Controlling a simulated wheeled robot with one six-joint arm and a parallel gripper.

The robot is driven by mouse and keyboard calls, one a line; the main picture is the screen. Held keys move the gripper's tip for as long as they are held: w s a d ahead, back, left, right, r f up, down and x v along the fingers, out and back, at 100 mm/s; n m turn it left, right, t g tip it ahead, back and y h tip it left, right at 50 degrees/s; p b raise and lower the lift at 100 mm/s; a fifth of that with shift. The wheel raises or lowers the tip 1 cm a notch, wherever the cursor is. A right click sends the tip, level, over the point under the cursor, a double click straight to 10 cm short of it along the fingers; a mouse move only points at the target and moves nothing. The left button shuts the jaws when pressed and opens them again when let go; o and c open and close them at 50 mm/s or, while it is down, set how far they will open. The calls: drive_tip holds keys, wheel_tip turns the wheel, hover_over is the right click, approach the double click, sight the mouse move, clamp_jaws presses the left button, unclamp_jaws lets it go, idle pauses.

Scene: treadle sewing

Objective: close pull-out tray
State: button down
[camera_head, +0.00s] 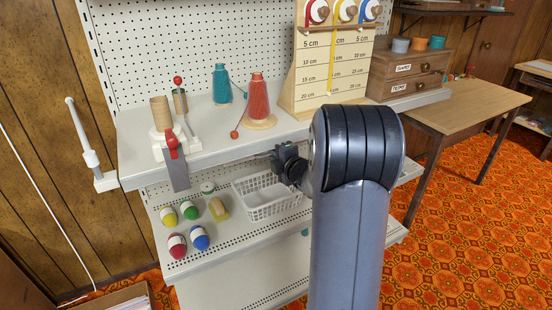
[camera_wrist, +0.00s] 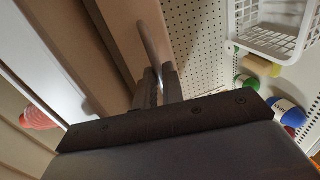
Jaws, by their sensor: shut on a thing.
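The tan pull-out tray (camera_wrist: 118,22) shows in the wrist view as a wooden front panel beside the pale shelf. A slim metal bar handle (camera_wrist: 149,45) stands on that panel. My gripper (camera_wrist: 160,75) is shut on the handle, with a dark finger on either side of it. In the head view my gripper (camera_head: 285,163) is just under the front edge of the upper shelf. There my arm hides most of the area around the handle, and I cannot make out the tray or how far out it is.
The upper shelf (camera_head: 215,150) carries thread cones, a white clamp-like device and a measuring board. Below, the lower shelf (camera_head: 240,236) holds a white basket (camera_head: 262,207) and several coloured spools (camera_head: 200,238). A wooden table (camera_head: 465,108) stands right. Patterned floor is open at right.

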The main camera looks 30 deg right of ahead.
drive_tip(key=c, duration=1.5)
unclamp_jaws()
drive_tip(key=shift+w, duration=0.2)
drive_tip(key=v, duration=1.1)
drive_tip(key=shift+w, duration=0.1)
drive_tip(key=p+x, duration=0.1)
drive_tip(key=x, duration=0.8)
drive_tip(key=shift+w+f, duration=0.2)
drive_tip(key=shift+w, duration=0.1)
